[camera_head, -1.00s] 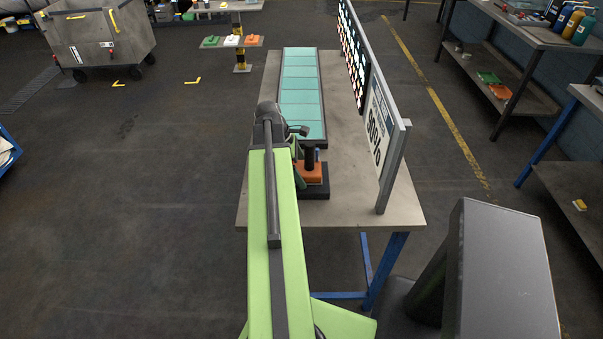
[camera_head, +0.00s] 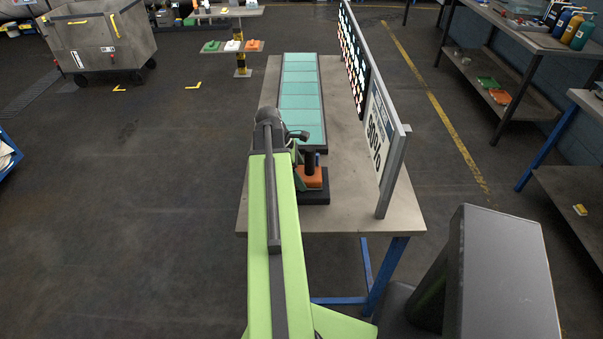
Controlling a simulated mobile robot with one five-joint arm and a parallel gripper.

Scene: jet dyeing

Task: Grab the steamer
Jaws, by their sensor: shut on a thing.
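The steamer (camera_head: 314,180) has an orange body and a dark upright handle. It stands on a black base (camera_head: 314,199) near the front of the table. My gripper (camera_head: 309,160) is at the handle, at the end of my green arm, and is shut on the steamer. The arm hides the left side of the steamer and part of the gripper. I see no clear gap between the steamer and the base.
The grey table (camera_head: 350,205) carries a long tray of teal panels (camera_head: 301,100) behind the steamer. A tall upright board (camera_head: 380,130) runs along its right side. Shelving (camera_head: 540,40) stands further right. The floor on the left is open up to a grey cart (camera_head: 100,45).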

